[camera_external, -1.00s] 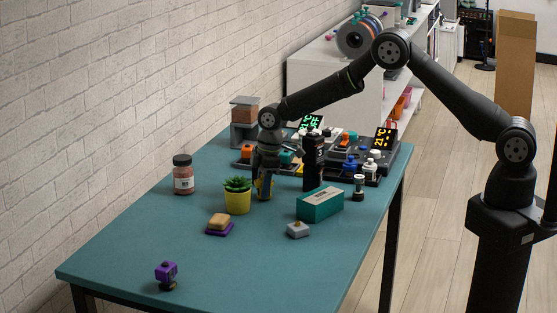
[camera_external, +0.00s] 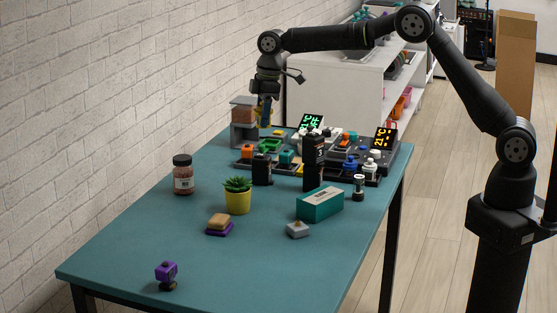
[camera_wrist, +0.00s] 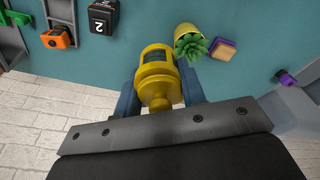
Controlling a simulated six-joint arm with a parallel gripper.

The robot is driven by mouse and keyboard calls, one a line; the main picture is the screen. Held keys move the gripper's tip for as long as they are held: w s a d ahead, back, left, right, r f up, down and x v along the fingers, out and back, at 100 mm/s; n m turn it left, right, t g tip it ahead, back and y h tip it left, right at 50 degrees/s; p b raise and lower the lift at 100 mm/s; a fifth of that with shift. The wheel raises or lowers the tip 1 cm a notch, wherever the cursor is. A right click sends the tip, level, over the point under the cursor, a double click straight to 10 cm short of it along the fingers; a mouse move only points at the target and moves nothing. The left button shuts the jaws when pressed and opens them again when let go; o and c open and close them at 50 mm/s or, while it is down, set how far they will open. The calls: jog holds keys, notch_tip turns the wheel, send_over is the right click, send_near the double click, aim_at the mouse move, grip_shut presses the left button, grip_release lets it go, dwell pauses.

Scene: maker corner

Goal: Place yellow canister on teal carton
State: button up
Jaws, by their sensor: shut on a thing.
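My gripper (camera_external: 264,112) is raised above the back left of the table and is shut on the yellow canister. In the wrist view the yellow canister (camera_wrist: 155,72) sits between the two blue-grey fingers, with a dark label band near its far end. In the external view only a little of the canister shows beside the fingers. The teal carton (camera_external: 320,204) lies flat on the table's right side, well apart from the gripper, with a pale label on its top. Its top is clear.
Black batteries (camera_external: 313,160), a small cylinder (camera_external: 358,187) and stations with lit displays fill the back. The front is mostly clear.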

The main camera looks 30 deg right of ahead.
jog(key=s+d+m, duration=0.4)
jog(key=s+d, duration=0.2)
jog(key=d, duration=0.5)
jog(key=s+d+m, duration=0.3)
jog(key=s+d, duration=0.3)
jog(key=d, duration=0.4)
send_over(318, 194)
jog(key=shift+t+h, duration=0.3)
jog(key=shift+t, duration=0.1)
jog(key=f, duration=1.1)
jog(key=shift+d+f, duration=0.3)
jog(key=shift+d, duration=0.1)
jog(key=shift+s+a+f, duration=0.15)
jog(key=shift+a+f, duration=0.1)
jog(key=shift+f, duration=1.9)
jog(key=o, duration=0.6)
jog(key=shift+f, duration=0.15)
jog(key=o, duration=0.4)
